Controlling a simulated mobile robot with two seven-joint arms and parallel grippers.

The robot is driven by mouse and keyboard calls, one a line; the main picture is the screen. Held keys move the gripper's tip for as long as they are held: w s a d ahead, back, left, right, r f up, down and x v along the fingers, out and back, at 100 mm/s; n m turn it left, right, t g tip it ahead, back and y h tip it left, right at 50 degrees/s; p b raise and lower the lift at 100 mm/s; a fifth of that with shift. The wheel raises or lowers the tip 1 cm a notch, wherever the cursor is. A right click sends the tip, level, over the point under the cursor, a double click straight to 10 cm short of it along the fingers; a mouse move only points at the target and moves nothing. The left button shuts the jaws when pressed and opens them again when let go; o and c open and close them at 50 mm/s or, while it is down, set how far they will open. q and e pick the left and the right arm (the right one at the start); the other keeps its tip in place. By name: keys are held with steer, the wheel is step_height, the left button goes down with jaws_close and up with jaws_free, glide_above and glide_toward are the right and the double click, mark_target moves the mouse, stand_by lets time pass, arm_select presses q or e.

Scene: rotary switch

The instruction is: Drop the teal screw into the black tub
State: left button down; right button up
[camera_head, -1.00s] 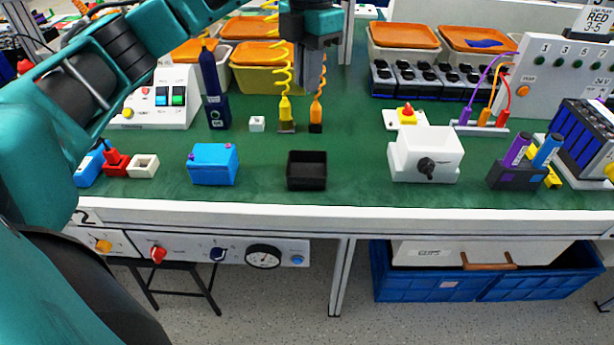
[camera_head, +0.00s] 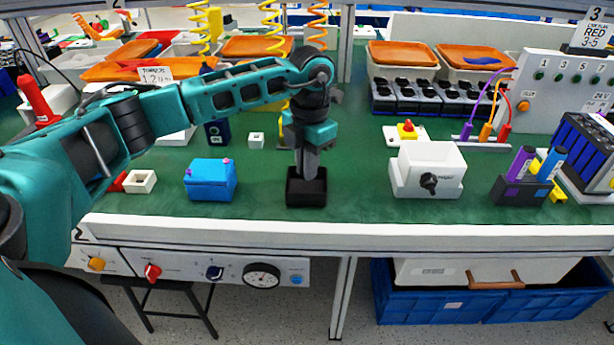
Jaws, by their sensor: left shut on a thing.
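The black tub (camera_head: 306,194) stands on the green mat near the front edge of the table, in the middle of the head view. My left gripper (camera_head: 307,170) points straight down at the tub, with its fingertips at or just inside the opening. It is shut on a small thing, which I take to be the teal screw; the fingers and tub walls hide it. I see no teal screw elsewhere on the table. Whether the fingers touch the tub is unclear. My right gripper is not in view.
A blue box (camera_head: 211,182) with pink knobs stands left of the tub, near a small white square block (camera_head: 140,181). A white box with a black rotary knob (camera_head: 428,172) stands to the right. The mat directly beside the tub is clear.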

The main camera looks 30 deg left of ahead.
arm_select(q)
steer(key=shift+f, duration=1.6)
steer(key=shift+f, duration=0.1)
steer(key=c, duration=1.2)
jaws_free()
